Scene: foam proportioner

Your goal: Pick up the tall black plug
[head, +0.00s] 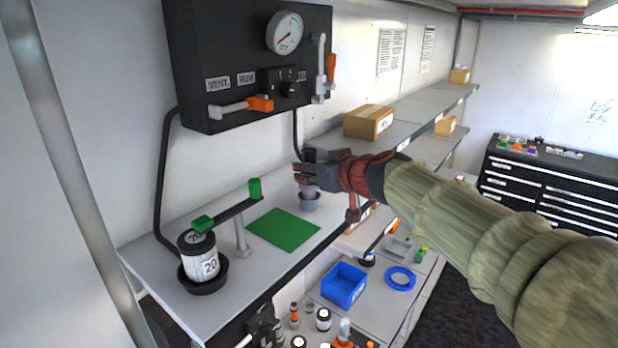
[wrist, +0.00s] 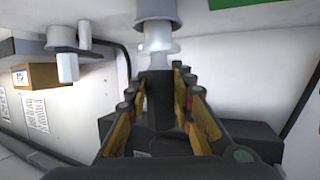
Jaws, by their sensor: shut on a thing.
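The tall black plug (wrist: 158,98) is a dark block between my fingers in the wrist view. My gripper (wrist: 156,80) is shut on it, with one finger on each side. A pale, shiny stem (wrist: 157,40) lies between the plug and a grey cup (wrist: 156,8), and I cannot tell whether it belongs to the plug. In the head view my gripper (head: 303,172) is just above the grey cup (head: 310,203) on the shelf, and its fingers hide most of the plug. I cannot tell whether the plug is clear of what is below it.
A green mat (head: 283,229) lies left of the cup. A black gauge panel (head: 215,55) hangs above. A cardboard box (head: 368,122) sits on the shelf behind my gripper.

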